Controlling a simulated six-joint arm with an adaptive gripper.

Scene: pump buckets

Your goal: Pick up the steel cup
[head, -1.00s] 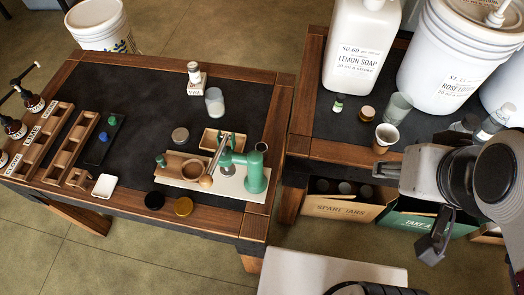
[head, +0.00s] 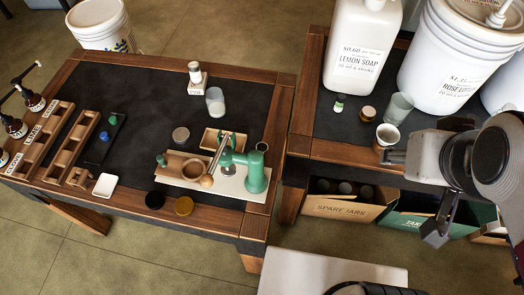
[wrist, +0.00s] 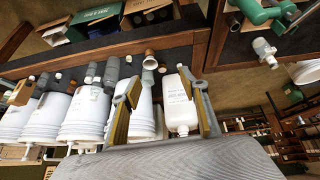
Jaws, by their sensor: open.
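A small cup (head: 387,136) with a pale, shiny inside and a tan outside stands upright near the front edge of the right table; it best fits the steel cup, though its material is hard to tell. In the wrist view a brown cup (wrist: 150,61) shows beyond the fingers, probably the same one.
A clear glass (head: 398,108), a brown-lidded jar (head: 367,113) and a small green-capped bottle (head: 339,103) stand near the cup. The lemon soap jug (head: 358,50) and a rose bucket (head: 450,60) stand behind. A spare jars box (head: 340,207) sits below the table edge.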

